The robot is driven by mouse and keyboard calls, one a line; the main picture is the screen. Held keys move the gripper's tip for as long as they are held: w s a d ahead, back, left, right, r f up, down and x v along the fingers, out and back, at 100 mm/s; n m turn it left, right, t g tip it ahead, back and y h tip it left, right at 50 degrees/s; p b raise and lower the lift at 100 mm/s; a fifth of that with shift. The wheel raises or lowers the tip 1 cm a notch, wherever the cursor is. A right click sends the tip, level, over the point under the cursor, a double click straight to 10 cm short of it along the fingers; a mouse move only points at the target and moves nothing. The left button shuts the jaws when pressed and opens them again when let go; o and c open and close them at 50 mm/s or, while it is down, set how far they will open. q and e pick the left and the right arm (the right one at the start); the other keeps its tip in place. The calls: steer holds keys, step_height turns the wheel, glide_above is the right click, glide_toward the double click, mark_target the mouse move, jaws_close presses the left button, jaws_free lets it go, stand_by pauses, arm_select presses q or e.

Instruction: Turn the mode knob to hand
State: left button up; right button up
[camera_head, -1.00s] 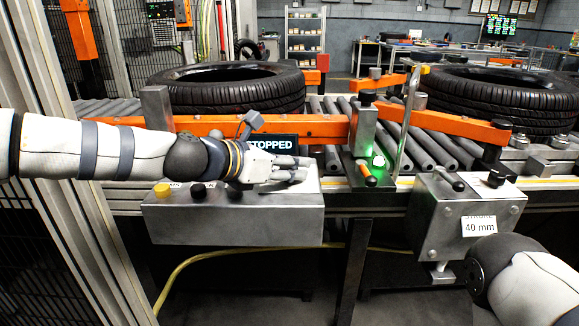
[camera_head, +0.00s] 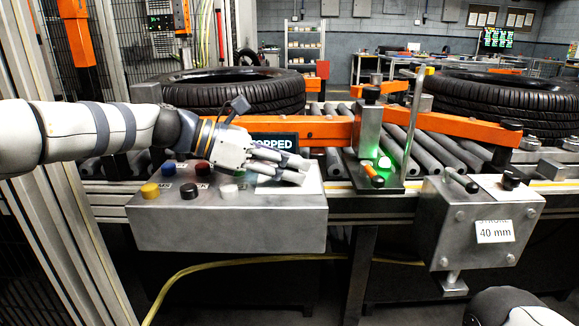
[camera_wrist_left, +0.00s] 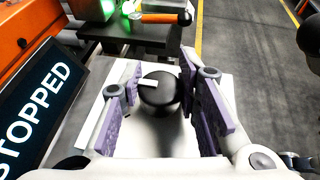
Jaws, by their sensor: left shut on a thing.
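The mode knob (camera_wrist_left: 160,97) is a round black knob with a white pointer mark on top, seen in the left wrist view on a pale plate. The pointer mark lies toward the left of that picture. My left gripper (camera_wrist_left: 168,88) has its purple-padded fingers on both sides of the knob and is shut on it. In the head view the left gripper (camera_head: 302,170) reaches in from the left over the right half of the grey control box (camera_head: 235,228), and its fingers hide the knob. I cannot read any position labels around the knob. My right gripper is out of view.
A STOPPED display (camera_head: 274,141) stands behind the hand. Yellow (camera_head: 150,190), black, red, blue and white buttons sit on the box's left part. An orange-handled lever (camera_head: 374,177) and a 40 mm stroke box (camera_head: 480,225) are to the right. Tyres (camera_head: 235,90) lie on the rollers behind.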

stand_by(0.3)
arm_select(q)
steer(key=o, duration=1.2)
steer(key=v, duration=1.2)
steer(key=shift+r, duration=0.1)
